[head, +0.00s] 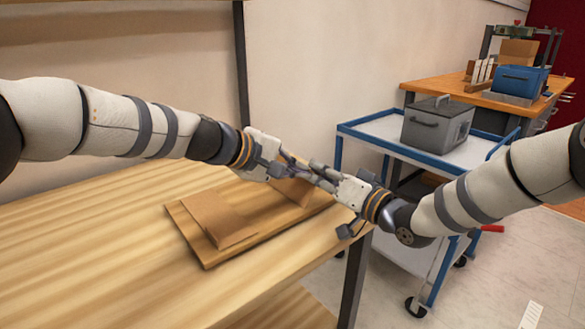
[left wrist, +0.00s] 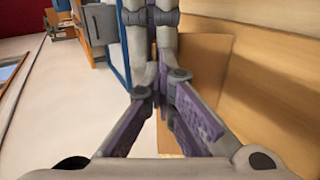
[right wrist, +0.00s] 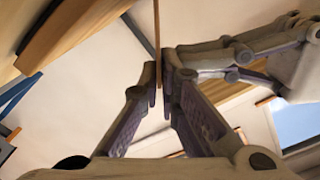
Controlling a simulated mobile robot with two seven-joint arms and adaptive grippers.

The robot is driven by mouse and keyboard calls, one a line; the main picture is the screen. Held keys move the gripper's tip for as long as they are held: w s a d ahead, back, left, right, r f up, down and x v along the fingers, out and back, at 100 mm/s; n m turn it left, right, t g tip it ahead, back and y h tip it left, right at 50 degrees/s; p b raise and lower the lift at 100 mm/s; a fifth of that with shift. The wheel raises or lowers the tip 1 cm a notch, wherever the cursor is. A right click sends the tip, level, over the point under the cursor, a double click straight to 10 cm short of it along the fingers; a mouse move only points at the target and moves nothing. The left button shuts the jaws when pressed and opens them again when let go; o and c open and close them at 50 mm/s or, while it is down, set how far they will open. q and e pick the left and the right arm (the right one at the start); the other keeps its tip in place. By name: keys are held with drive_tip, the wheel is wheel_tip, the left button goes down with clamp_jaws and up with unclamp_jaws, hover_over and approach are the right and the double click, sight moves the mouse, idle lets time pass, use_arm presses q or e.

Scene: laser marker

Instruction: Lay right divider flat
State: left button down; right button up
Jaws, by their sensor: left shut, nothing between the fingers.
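A wooden board (head: 205,258) lies on the table with two thin brown dividers. The left divider (head: 216,220) lies low and slightly tilted on the board's left part. The right divider (head: 293,190) stands tilted at the board's right part, partly hidden by my grippers. My right gripper (head: 316,177) has its fingertips close together on the right divider's thin edge, which shows between them in the right wrist view (right wrist: 157,40). My left gripper (head: 304,171) is shut and empty beside the right gripper's fingers. The right divider's brown face shows behind it in the left wrist view (left wrist: 205,75).
The wooden table (head: 80,260) is clear on the left and front. A blue-rimmed cart (head: 382,145) with a grey box (head: 437,125) stands to the right. A workbench (head: 470,97) with a blue box (head: 518,80) is behind it.

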use_arm(q)
drive_tip(key=shift+s+d+f, duration=0.1)
drive_tip(key=shift+f, duration=0.05)
use_arm(e)
drive_tip(key=shift+o, duration=1.1)
drive_tip(key=shift+s+a+r, duration=0.1)
drive_tip(key=shift+a+r, duration=0.3)
drive_tip(key=shift+a, duration=0.1)
drive_tip(key=shift+d+f, duration=0.15)
drive_tip(key=shift+d, duration=0.1)
